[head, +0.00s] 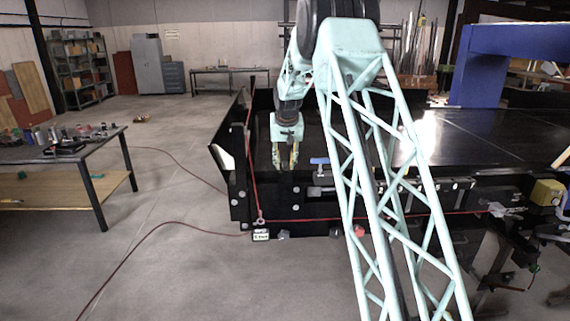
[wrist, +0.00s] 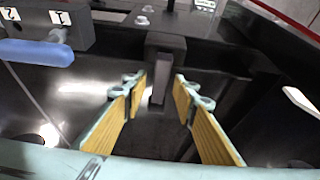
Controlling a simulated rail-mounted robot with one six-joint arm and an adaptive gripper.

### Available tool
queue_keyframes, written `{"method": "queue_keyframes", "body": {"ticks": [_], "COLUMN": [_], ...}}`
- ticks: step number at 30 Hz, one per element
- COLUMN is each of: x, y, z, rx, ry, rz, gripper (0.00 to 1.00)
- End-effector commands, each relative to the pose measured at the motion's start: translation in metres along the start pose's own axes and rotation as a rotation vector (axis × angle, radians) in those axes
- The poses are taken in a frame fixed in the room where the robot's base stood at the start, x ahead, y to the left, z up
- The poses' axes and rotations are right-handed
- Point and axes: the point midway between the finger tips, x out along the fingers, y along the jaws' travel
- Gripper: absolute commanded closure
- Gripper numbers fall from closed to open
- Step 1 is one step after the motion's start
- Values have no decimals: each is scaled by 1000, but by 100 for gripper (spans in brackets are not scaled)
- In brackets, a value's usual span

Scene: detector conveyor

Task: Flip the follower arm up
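My gripper (head: 286,155) points down over the near left end of the conveyor in the head view. In the wrist view my gripper (wrist: 159,88) is open, with its two yellow-padded fingers apart. A short black upright bar with a block-like top (wrist: 164,50) appears between the fingertips, with a visible gap to each finger. It may be the follower arm, but I cannot tell for certain. A blue handle (wrist: 36,52) on a black block marked 1 and 2 is left of the fingers. The blue handle (head: 319,161) also shows right of my gripper in the head view.
The black conveyor bed (head: 450,135) extends right towards a blue arch (head: 515,45). Black side plates (head: 222,160) and a red cord (head: 250,150) stand at the conveyor's left end. A workbench (head: 60,150) with small items is at the left, with open floor between.

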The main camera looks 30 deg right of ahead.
Motion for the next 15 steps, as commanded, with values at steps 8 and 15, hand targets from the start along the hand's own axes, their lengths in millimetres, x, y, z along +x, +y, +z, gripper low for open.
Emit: {"method": "queue_keyframes", "body": {"ticks": [8, 15], "x": [0, 0], "y": [0, 0], "z": [0, 0], "rx": [0, 0], "ry": [0, 0], "rz": [0, 0], "gripper": [74, 96]}}
